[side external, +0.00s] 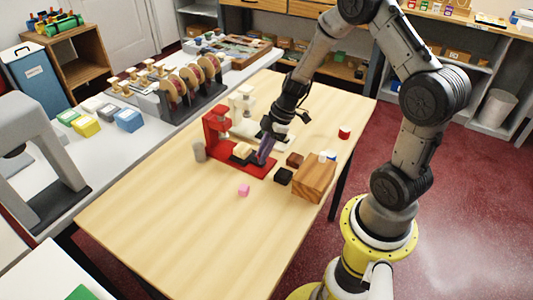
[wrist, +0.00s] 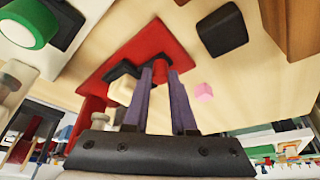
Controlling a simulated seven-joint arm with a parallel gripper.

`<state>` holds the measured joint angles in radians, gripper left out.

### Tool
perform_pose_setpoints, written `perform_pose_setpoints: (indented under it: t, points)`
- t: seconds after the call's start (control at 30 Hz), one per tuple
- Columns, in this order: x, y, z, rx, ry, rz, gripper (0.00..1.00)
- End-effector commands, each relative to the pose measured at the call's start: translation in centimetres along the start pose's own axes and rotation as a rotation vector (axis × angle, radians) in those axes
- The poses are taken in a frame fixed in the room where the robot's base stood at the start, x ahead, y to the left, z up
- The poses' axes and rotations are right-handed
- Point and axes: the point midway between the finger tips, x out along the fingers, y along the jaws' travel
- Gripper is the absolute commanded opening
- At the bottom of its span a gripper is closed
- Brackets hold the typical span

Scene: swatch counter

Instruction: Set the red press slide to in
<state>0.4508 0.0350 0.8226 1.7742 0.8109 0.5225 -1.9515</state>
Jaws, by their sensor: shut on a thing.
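The red press (side external: 212,125) stands on the table with its red base plate extending to the right. It also shows in the wrist view (wrist: 162,32). Its slide is a black tray (side external: 238,159) carrying a cream block (side external: 243,150), and it sits out to the right of the press column; both show in the wrist view as the tray (wrist: 118,72) and the block (wrist: 122,90). My gripper (side external: 261,162) points down at the slide's outer end. Its purple fingers (wrist: 159,75) are shut on a small red part, seemingly the slide's handle, which they mostly hide.
A white press (side external: 243,100) stands just behind. A pink cube (side external: 243,190), a black block (side external: 283,176), a brown block (side external: 294,160) and a wooden box (side external: 314,182) lie right and in front. A grey cylinder (side external: 199,151) stands left of the red press. The front table is clear.

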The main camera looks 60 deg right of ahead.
Motion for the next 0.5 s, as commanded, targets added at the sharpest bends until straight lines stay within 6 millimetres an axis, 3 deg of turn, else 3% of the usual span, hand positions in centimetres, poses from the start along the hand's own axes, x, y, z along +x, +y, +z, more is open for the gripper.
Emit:
perform_pose_setpoints:
  t: [0.23, 0.5]
  points:
    - [1.4, 3.9, -3.6, -0.004, 0.002, 0.006, 0.00]
    - [1.9, 5.3, -4.8, 0.000, 0.002, 0.008, 0.00]
